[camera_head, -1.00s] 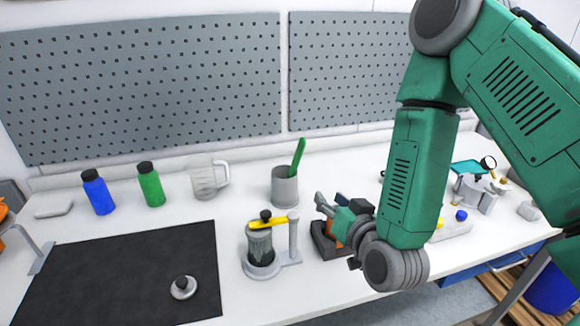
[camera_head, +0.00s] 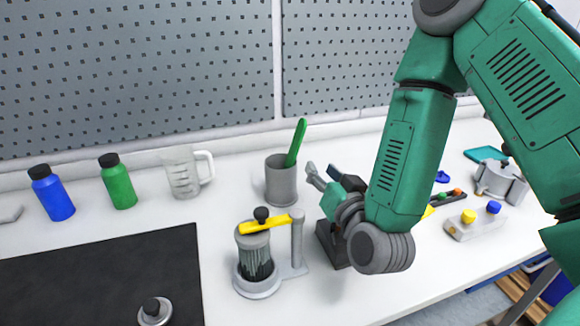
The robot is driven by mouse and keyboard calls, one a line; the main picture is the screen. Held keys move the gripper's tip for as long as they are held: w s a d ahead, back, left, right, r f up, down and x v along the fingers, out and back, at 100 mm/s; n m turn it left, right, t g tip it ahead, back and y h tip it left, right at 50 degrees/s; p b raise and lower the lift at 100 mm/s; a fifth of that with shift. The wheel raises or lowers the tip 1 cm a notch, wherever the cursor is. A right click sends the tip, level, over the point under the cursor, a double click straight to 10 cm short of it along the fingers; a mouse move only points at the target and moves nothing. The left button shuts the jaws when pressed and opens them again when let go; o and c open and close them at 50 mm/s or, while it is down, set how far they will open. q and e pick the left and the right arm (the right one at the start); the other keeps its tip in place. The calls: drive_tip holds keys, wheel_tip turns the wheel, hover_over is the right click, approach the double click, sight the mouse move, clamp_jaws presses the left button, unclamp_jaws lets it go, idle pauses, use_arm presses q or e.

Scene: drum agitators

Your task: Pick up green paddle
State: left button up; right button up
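The green paddle (camera_head: 296,143) stands tilted in a grey cup (camera_head: 281,182), its upper end leaning right above the rim. Its lower part is hidden inside the cup. My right gripper (camera_head: 322,170) is just right of the cup, with its fingers pointing up and left. The fingers look spread apart with nothing between them. They appear apart from the paddle and lower than its top. My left gripper is not in view.
A stand with a jar and yellow bar (camera_head: 262,228) is in front of the cup. A measuring jug (camera_head: 184,174), a green bottle (camera_head: 118,183) and a blue bottle (camera_head: 52,195) stand left. A black mat (camera_head: 100,275) lies front left. A dark holder (camera_head: 330,243) sits beneath my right wrist.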

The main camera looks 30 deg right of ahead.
sight(299, 148)
drive_tip(key=b+x, duration=0.1)
drive_tip(key=x, duration=0.3)
drive_tip(key=a+b+x, duration=0.1)
drive_tip(key=b+x, duration=0.1)
drive_tip(key=x, duration=0.2)
drive_tip(key=b+x, duration=0.2)
drive_tip(key=x, duration=0.3)
drive_tip(key=shift+w+a, duration=0.2)
drive_tip(key=shift+a, duration=0.05)
drive_tip(key=shift+s+d, duration=0.1)
drive_tip(key=shift+c, duration=0.8)
clamp_jaws()
